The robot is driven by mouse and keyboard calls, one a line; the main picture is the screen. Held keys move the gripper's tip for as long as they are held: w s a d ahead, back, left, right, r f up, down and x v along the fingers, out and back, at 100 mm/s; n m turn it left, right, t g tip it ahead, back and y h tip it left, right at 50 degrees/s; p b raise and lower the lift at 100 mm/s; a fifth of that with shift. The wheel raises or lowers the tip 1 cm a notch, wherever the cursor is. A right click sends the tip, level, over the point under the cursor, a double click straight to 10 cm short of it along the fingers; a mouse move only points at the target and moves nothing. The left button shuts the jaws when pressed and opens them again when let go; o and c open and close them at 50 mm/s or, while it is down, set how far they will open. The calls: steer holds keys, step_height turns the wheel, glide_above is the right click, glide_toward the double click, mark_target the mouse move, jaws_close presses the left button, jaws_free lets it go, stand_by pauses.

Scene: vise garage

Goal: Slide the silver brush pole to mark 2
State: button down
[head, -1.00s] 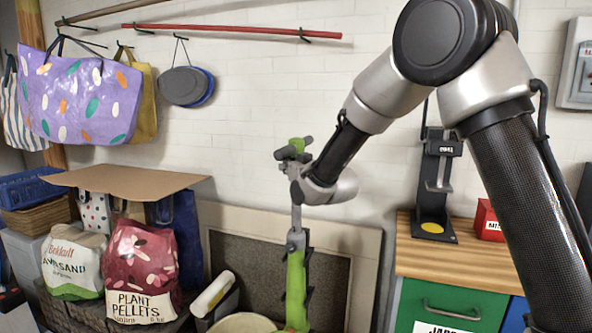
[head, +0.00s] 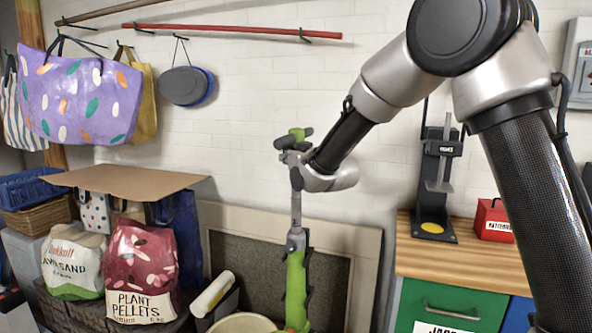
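A silver upright tube (head: 296,208) rises from a green post (head: 296,290) in the middle of the head view. I take it for the silver brush pole, but I see no brush. A grey collar (head: 296,240) joins tube and post. A green and dark crosspiece (head: 295,138) is at the tube's top. My gripper (head: 296,168) is at the upper end of the tube, just below the crosspiece. Its fingers blend with the grey parts there, so I cannot tell whether they grip. No numbered mark is legible.
A bench (head: 450,262) at right holds a black stand (head: 434,185) and a red box (head: 494,220). Bags, including the plant pellets bag (head: 142,270), stand at left below a cardboard sheet (head: 125,178). A board (head: 365,250) leans behind the post.

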mark_target(290, 136)
steer(key=shift+r, duration=2.75)
steer(key=shift+f, duration=1.7)
steer(key=v, duration=1.2)
steer(key=shift+f, duration=0.15)
